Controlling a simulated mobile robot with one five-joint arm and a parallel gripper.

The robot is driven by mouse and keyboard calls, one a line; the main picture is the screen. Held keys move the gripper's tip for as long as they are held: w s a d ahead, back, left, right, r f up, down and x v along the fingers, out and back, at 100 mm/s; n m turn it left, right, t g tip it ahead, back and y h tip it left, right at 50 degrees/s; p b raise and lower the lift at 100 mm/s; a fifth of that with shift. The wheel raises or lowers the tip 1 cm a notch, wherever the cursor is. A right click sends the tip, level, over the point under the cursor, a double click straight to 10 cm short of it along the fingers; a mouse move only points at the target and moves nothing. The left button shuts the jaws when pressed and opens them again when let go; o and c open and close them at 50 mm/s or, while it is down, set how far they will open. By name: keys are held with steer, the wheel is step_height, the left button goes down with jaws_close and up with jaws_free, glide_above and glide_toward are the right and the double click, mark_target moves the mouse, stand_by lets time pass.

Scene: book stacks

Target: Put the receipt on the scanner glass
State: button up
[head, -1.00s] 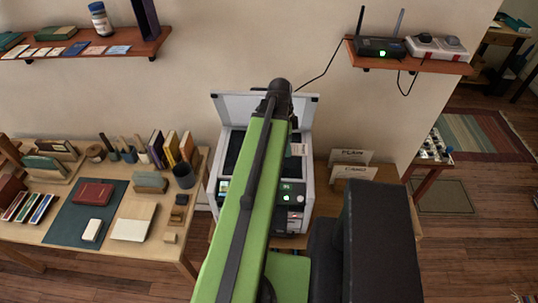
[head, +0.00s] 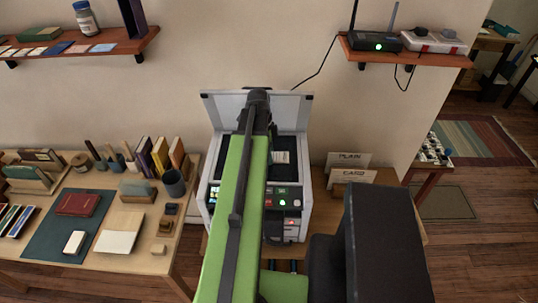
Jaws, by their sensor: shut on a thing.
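The scanner (head: 305,172) is a pale machine with its lid (head: 298,110) raised against the wall. Its dark glass (head: 227,148) shows on both sides of my green arm. The receipt (head: 281,157), a small white slip with faint print, shows just right of my arm, over the right part of the glass. My gripper (head: 271,146) is shut on the receipt; its fingers are mostly hidden by my arm. I cannot tell whether the receipt touches the glass.
A control panel with a green light (head: 282,203) is on the scanner's front. Two card signs (head: 347,161) stand to its right. A desk (head: 140,262) with books, a cup and a green mat is on the left. Wall shelves hang at both upper sides.

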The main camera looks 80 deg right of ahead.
steer(key=shift+f, duration=0.1)
steer(key=o, duration=1.3)
steer(key=r+p, duration=0.5)
steer(key=w+r+p, duration=0.1)
steer(key=r+p, duration=0.1)
steer(key=shift+r+p, duration=0.3)
steer(key=shift+r, duration=0.1)
